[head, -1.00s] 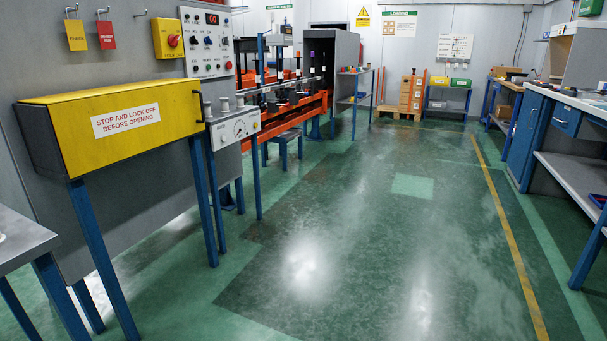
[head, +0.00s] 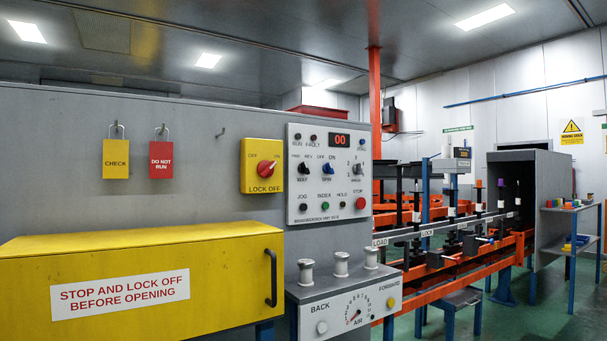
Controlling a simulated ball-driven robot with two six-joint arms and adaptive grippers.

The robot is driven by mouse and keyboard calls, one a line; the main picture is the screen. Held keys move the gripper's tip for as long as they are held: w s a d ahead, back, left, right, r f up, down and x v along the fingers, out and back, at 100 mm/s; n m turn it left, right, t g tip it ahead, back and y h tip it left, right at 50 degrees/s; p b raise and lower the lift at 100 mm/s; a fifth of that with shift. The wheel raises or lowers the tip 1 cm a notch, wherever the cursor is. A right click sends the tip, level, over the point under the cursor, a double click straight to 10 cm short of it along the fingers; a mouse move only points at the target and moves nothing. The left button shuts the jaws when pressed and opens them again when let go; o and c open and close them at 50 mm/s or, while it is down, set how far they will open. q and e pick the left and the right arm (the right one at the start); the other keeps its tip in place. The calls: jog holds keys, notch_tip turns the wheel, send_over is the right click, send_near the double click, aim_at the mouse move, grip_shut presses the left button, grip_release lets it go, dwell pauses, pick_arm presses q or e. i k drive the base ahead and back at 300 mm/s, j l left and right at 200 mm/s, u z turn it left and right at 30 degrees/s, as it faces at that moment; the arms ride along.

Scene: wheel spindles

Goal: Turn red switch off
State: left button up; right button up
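The red rotary switch (head: 266,169) sits on a yellow box (head: 249,180) marked LOCK OFF, on the grey wall panel left of the control panel. OFF is printed at its upper left and ON at its upper right. The red handle is tilted toward the upper right, on the ON side. Neither of my grippers shows in the head view, and nothing covers the switch.
A yellow cover (head: 140,285) with a black handle juts out below the switch. A control panel (head: 329,174) with a red 00 display is on the right. A lower console (head: 345,310) carries spools. CHECK (head: 116,160) and DO NOT RUN (head: 161,160) padlocks hang at left.

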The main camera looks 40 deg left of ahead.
aim_at(266, 169)
jog(key=i+u, duration=0.2)
jog(key=i, duration=0.2)
jog(key=i+l+u, duration=0.2)
jog(key=i, duration=0.15)
jog(key=i+l+u, duration=0.2)
jog(key=i, duration=0.2)
jog(key=j, duration=0.1)
